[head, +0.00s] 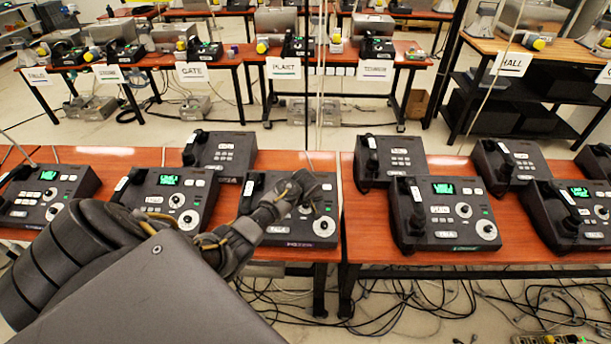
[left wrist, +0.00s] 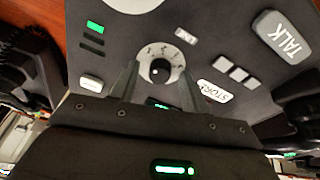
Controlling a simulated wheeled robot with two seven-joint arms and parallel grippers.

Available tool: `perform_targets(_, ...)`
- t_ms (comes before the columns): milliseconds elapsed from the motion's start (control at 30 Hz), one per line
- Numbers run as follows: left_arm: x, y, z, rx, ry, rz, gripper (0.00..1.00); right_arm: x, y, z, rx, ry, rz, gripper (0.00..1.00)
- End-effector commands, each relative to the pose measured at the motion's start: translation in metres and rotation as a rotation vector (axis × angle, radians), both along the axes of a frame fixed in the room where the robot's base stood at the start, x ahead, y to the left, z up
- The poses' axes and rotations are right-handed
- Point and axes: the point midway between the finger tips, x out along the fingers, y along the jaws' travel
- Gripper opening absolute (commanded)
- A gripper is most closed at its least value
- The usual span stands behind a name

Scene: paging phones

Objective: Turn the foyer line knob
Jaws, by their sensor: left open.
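A dark desk phone (head: 322,230) stands on the near left table, under my left gripper (head: 308,188). In the left wrist view, a round knob (left wrist: 160,71) with a black centre sits on a white dial with marks. The two fingers of my left gripper (left wrist: 158,74) stand open on either side of the knob; I cannot tell whether they touch it. A white STORE button (left wrist: 216,91) and a grey TALK button (left wrist: 284,38) lie to the right on the same panel. The arm hides part of this phone in the head view. I cannot read a foyer label. My right gripper is out of view.
Several similar phones crowd the near tables, such as one to the left (head: 168,198) and one to the right (head: 440,212). A gap separates the two near tables. Far tables carry signs, including GATE (head: 203,72) and HALL (head: 511,64). Loose cables (head: 400,300) lie below.

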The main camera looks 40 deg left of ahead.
Motion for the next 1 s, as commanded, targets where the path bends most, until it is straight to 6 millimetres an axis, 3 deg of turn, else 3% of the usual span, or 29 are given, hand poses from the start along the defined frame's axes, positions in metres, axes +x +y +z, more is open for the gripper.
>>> perform_targets(167, -0.0001, 0.0, 0.0001, 0.0, 0.0, 0.0, 0.45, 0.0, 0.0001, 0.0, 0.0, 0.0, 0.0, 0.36)
perform_targets(500, -0.0003, 0.0001, 0.0, 0.0, 0.0, 0.0, 0.01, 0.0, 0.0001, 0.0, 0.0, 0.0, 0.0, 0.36)
perform_targets(1000, -0.001, 0.0005, 0.0012, 0.029, 0.026, -0.148, 0.01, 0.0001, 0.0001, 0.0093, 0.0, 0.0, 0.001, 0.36)
